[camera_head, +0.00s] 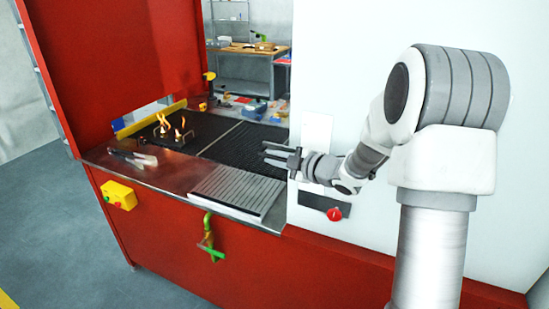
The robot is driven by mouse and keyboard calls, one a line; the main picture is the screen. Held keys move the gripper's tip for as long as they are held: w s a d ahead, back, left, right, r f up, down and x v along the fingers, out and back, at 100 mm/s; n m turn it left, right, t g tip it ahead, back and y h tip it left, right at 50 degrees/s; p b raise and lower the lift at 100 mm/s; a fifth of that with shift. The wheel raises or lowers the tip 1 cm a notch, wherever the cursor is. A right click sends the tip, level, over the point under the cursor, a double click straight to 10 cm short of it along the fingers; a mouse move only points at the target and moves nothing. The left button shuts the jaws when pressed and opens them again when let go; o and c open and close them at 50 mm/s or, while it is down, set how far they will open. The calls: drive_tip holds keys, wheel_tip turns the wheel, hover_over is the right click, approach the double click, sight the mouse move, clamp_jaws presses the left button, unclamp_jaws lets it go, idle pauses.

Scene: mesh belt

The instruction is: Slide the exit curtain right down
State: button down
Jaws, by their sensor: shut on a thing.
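My gripper (272,156) reaches in from the right, in front of the opening in the red and white machine. It points left and is shut on a small thin grey piece between its fingers, above the right part of the dark mesh belt (243,148). I cannot tell whether this piece belongs to the exit curtain. No curtain can be clearly made out across the opening. A pale upright panel (317,130) on the white wall stands just behind my wrist.
A red knob (334,214) sits on a dark strip below my wrist. A ribbed grey plate (238,190) lies at the front edge, above a green-handled valve (208,240). A yellow button box (118,195) juts out in front.

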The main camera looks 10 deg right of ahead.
wheel_tip(320, 180, down, 11)
drive_tip(key=b, duration=1)
drive_tip(key=shift+r, duration=0.2)
drive_tip(key=shift+s+f, duration=0.1)
drive_tip(key=shift+s, duration=0.05)
drive_tip(key=c, duration=0.9)
unclamp_jaws()
drive_tip(key=v, duration=1.7)
drive_tip(key=shift+d, duration=0.25)
